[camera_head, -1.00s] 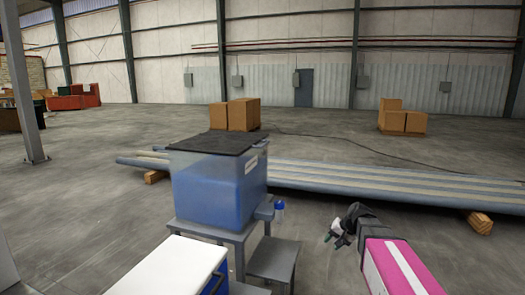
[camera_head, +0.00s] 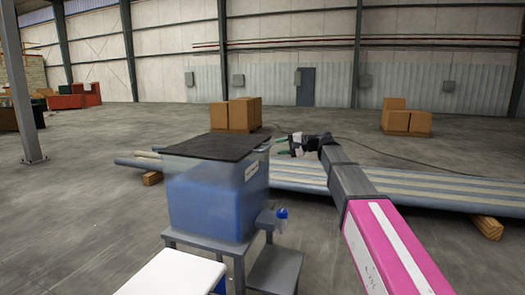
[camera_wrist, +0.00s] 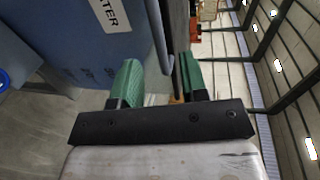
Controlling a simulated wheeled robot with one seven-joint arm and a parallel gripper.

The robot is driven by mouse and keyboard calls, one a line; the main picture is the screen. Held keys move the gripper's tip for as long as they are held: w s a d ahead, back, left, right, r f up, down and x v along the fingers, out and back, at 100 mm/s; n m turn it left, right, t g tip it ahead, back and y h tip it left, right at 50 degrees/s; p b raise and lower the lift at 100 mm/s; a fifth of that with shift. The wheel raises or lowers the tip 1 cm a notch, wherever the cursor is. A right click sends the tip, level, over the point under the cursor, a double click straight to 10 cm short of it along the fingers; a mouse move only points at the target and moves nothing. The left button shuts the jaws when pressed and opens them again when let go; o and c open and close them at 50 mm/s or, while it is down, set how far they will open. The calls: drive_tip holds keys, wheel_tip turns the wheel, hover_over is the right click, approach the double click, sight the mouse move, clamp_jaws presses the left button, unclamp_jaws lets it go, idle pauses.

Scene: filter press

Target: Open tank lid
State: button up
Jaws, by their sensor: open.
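The tank (camera_head: 205,199) is a translucent box with blue liquid, standing on a grey metal stand. Its flat black lid (camera_head: 212,146) lies on top, shut. My gripper (camera_head: 283,147) is open, with green fingers, just right of the lid's right edge at about lid height. In the wrist view my open gripper (camera_wrist: 158,80) has its fingers apart, beside the tank wall (camera_wrist: 75,45) with its white label (camera_wrist: 112,12). A dark rim or handle edge (camera_wrist: 160,45) shows between the fingers; I cannot tell whether either finger touches it.
A grey step (camera_head: 273,270) stands right of the tank stand, with a blue-capped tap (camera_head: 281,213) above it. A white-topped box (camera_head: 172,273) is in front. Long pipes (camera_head: 400,187) lie behind on wooden blocks. Cardboard boxes (camera_head: 236,115) stand farther back on open floor.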

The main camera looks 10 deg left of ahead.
sight(268, 148)
drive_tip(key=x, duration=0.8)
drive_tip(key=shift+w+a+f, duration=0.1)
drive_tip(key=shift+a, duration=0.15)
clamp_jaws()
